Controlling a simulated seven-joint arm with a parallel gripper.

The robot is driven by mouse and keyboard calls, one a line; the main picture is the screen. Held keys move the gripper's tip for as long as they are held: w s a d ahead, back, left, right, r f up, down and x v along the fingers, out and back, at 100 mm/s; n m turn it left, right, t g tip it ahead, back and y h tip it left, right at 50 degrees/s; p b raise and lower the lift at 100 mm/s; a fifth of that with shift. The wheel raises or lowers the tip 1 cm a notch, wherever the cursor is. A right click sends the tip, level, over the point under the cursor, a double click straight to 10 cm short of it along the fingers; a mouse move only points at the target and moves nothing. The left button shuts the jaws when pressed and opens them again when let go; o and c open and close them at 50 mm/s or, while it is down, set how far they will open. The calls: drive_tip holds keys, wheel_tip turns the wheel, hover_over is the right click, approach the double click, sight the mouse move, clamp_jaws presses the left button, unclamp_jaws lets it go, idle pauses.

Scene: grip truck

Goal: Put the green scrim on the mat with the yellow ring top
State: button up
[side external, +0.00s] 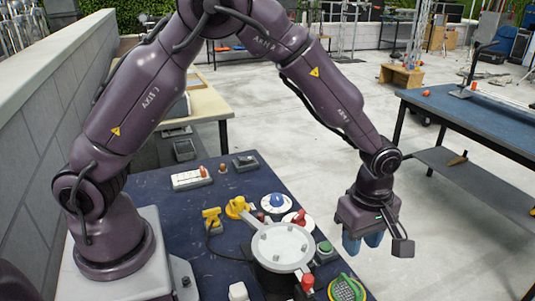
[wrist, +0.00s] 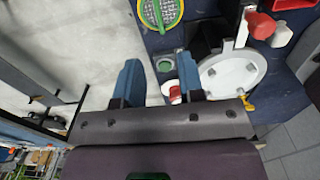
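A round mesh piece with a green rim, which looks like the green scrim (side external: 345,289), lies at the table's near right edge. I cannot clearly pick out a mat with a yellow ring top. My gripper (side external: 362,243) hangs beyond the table's right edge, above and behind the scrim in the picture. Its blue fingers (wrist: 158,78) are spread with a gap and nothing held between them.
A large pale round plate (side external: 282,246) with small blocks stands mid-table. Around it are a green-topped box (side external: 325,251), a blue-and-white dial (side external: 276,203), a yellow clamp-like piece (side external: 237,207) and a red-topped piece (side external: 307,283).

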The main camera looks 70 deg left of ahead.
drive_tip(key=s+a+r+m+t, duration=0.1)
drive_tip(key=s+a+r+m, duration=0.25)
drive_tip(key=r, duration=0.65)
drive_tip(key=s+a+r+m+t, duration=0.2)
drive_tip(key=s+a+r+m, duration=0.2)
drive_tip(key=s+m, duration=0.3)
drive_tip(key=s+a+r+m+t, duration=0.2)
drive_tip(key=s+a+r+m, duration=0.3)
drive_tip(key=s+r+m, duration=0.2)
drive_tip(key=s, duration=0.2)
drive_tip(key=shift+s+t, duration=0.3)
drive_tip(key=shift+s, duration=0.1)
drive_tip(key=shift+a, duration=0.1)
drive_tip(key=shift+c, duration=0.5)
